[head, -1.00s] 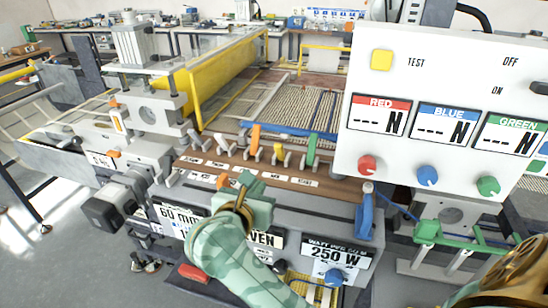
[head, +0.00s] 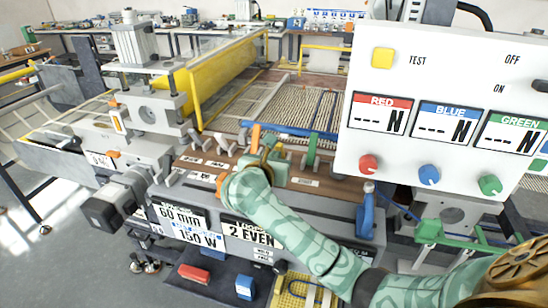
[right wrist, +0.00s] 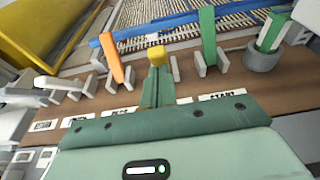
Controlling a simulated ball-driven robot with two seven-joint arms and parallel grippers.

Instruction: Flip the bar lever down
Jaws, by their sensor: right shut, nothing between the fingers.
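A row of levers stands on the brown control strip of the machine. White levers (right wrist: 52,84) lie lower to the left. I cannot tell which one is the bar lever, as the labels are too small or covered. My right gripper (head: 276,160) is shut and empty; in the wrist view its fingertips (right wrist: 158,72) are right at the yellow lever, perhaps touching. In the head view my gripper mostly hides the yellow lever. My left gripper is not in view.
A white panel (head: 440,65) with force displays and knobs rises at the right. A blue bar (head: 290,130) lies behind the levers, before the wire mesh (head: 300,105). A yellow guard (head: 215,80) is behind.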

